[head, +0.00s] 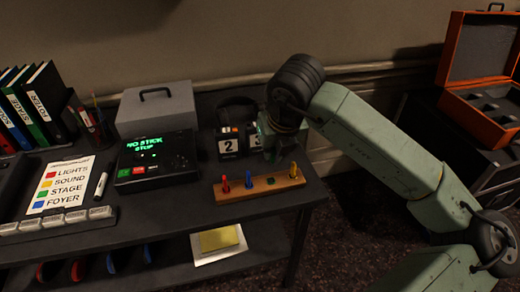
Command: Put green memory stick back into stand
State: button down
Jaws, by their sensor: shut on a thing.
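The wooden stand (262,188) lies near the front right of the desk. A red stick (226,185), a blue stick (249,181) and a yellow stick (293,170) stand upright in it. A small green mark (271,181) shows on the stand between blue and yellow, with no stick standing there. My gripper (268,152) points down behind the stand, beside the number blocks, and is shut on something. A bit of green shows at the gripper, seemingly the green memory stick, but the jaws mostly hide it.
Number blocks (228,143) and headphones stand close left of and behind my gripper. A black device (155,160) reads "NO STICK STOP". A grey box (158,107), label sheet (62,185), marker and binders fill the left. An orange case (480,80) stands far right.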

jog(key=shift+f+b, duration=1.25)
jog(key=shift+f, duration=1.75)
jog(key=shift+b, duration=1.6)
jog(key=shift+f+b, duration=0.55)
jog(key=shift+b, duration=0.15)
jog(key=c, duration=1.7)
grip_release()
